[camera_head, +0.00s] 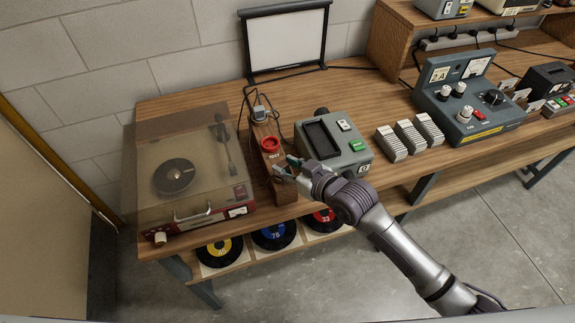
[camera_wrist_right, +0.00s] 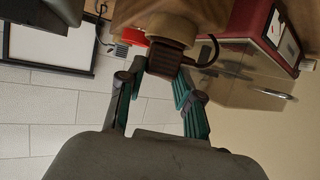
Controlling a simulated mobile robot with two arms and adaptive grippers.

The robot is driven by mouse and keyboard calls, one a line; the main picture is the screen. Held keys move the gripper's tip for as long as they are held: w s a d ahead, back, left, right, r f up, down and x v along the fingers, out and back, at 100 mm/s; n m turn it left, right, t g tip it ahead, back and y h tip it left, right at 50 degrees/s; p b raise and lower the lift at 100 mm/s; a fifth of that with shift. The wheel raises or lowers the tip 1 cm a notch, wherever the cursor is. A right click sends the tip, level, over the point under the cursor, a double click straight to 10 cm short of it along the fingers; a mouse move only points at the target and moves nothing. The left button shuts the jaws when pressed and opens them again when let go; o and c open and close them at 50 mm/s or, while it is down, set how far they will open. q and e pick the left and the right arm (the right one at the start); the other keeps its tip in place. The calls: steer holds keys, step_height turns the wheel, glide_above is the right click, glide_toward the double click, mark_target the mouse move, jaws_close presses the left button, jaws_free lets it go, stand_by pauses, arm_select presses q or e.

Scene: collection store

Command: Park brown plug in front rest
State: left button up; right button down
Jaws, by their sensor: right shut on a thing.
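A wooden block (camera_head: 266,131) lies front to back on the bench, with a red ring (camera_head: 269,144) near its middle and a grey plug (camera_head: 259,113) toward its back. My right gripper (camera_head: 286,169) is at the front part of the block. In the right wrist view my right gripper (camera_wrist_right: 162,74) is shut on the brown plug (camera_wrist_right: 172,62). The plug meets a tan round collar (camera_wrist_right: 172,30) on the block; I cannot tell how deep it sits. In the head view the gripper hides the plug. My left gripper is not in view.
A record player (camera_head: 180,172) with a clear lid stands close on the left. A grey device (camera_head: 333,143) stands close on the right, with card stacks (camera_head: 411,137) beyond it. A cable runs behind the block. Records lie on the shelf below.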

steer(key=c, duration=1.1)
jaws_free()
steer(key=shift+o, duration=0.2)
steer(key=shift+s+d+r+p, duration=0.3)
steer(key=shift+s+d+p, duration=0.1)
steer(key=shift+p, duration=0.25)
steer(key=p+v, duration=0.6)
steer(key=v, duration=0.3)
steer(key=shift+s+d, duration=0.2)
steer(key=shift+s, duration=0.15)
steer(key=shift+r, duration=0.1)
